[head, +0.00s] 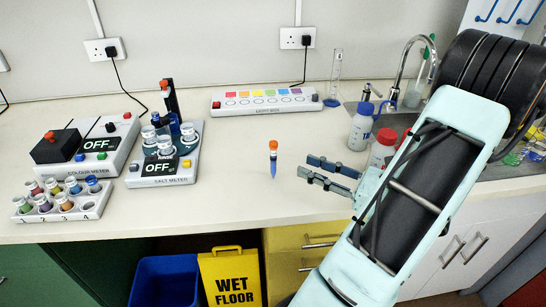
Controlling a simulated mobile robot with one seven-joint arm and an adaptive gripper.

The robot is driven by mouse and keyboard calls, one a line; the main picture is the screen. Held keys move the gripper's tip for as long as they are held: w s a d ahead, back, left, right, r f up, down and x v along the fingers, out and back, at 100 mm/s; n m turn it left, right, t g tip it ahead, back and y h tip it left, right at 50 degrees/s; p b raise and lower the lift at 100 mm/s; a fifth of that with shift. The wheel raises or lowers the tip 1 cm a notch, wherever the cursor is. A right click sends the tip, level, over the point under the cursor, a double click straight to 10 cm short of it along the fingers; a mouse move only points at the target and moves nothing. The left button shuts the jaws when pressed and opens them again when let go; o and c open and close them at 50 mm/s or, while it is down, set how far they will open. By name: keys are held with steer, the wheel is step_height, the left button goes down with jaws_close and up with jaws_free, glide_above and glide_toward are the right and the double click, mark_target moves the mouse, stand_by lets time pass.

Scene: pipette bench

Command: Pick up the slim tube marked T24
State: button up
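A gap shows between the fingertips and the tube.
A rack (62,214) of colour-capped tubes, a colour meter (110,167) and a salt meter (175,178) stand at left. A light box (243,108) lies behind. Bottles, including a red-capped one (382,150), stand right beside my arm. The bench around the tube is clear.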

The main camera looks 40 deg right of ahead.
steer(key=shift+o, duration=0.5)
step_height(320, 180, up, 3)
steer(key=w+g, duration=0.1)
steer(key=g, duration=0.2)
steer(key=g+h, duration=0.1)
steer(key=h, duration=0.1)
glide_above(273, 172)
steer(key=f, duration=0.2)
steer(key=shift+w+d+f, duration=0.25)
steer(key=shift+w+f, duration=0.1)
steer(key=shift+f, duration=0.05)
jaws_close()
